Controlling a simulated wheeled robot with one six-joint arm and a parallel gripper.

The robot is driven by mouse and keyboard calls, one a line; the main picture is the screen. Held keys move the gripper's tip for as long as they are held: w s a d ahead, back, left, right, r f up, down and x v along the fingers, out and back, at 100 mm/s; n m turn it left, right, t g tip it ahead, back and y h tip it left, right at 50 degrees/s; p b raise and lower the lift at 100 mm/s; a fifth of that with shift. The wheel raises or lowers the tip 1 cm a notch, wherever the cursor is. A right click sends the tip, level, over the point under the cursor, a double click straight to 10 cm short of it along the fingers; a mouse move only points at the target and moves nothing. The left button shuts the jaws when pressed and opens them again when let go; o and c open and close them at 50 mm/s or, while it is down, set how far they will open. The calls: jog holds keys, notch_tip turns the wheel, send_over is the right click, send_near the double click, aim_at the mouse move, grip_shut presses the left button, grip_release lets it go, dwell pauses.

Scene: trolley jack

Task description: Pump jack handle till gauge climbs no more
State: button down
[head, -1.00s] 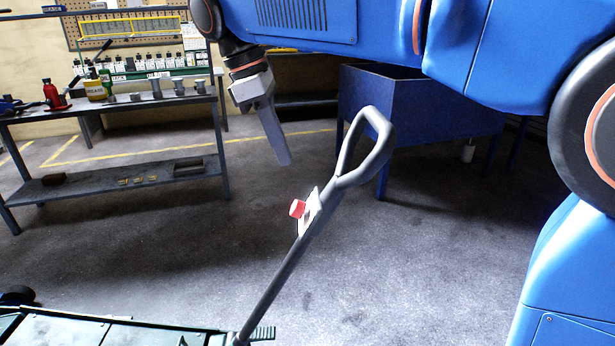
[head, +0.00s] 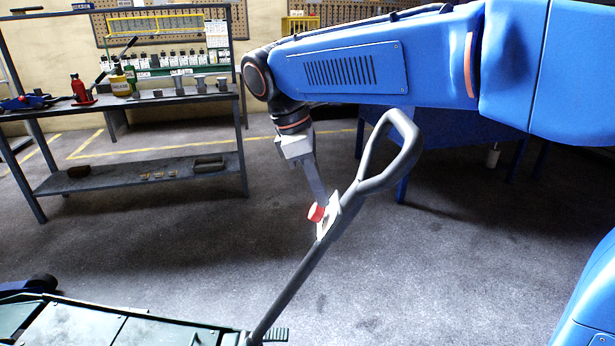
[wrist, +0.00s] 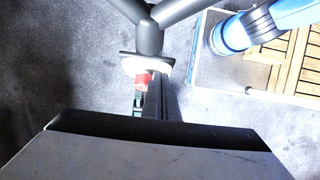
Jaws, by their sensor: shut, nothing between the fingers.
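The dark grey jack handle (head: 297,278) leans up to the right and ends in a loop grip. A white plate (head: 330,222) with a red knob (head: 316,213) sits on its shaft below the loop. My gripper (head: 321,196) is shut and empty, pointing down close by the plate and knob; I cannot tell whether it touches. In the wrist view, my gripper (wrist: 160,135) fills the bottom, with the handle's fork (wrist: 150,36), white plate (wrist: 147,66) and red knob (wrist: 142,79) just beyond. The jack's green body (head: 150,333) shows at the bottom left. No gauge face is readable.
A workbench (head: 150,98) with a red bottle jack (head: 80,90), a yellow can and several metal pieces stands at the back left. A blue bin (head: 440,128) on legs is behind my arm. Slatted wood (wrist: 300,62) shows in the wrist view. The floor around the handle is clear.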

aim_at(366, 169)
jog(key=shift+d+f, duration=0.25)
jog(key=shift+d, duration=0.25)
jog(key=shift+d+f, duration=0.25)
jog(key=shift+d, duration=0.2)
jog(key=d+f+y, duration=0.2)
jog(key=d+f, duration=0.4)
jog(key=d, duration=0.6)
jog(key=shift+w+a, duration=0.1)
jog(key=a+r, duration=0.1)
jog(key=r, duration=0.3)
jog(key=a+r, duration=0.2)
jog(key=r, duration=0.2)
jog(key=a+r, duration=0.1)
jog(key=r, duration=0.3)
jog(key=shift+a+r, duration=0.1)
jog(key=shift+a, duration=0.25)
dwell(1.1)
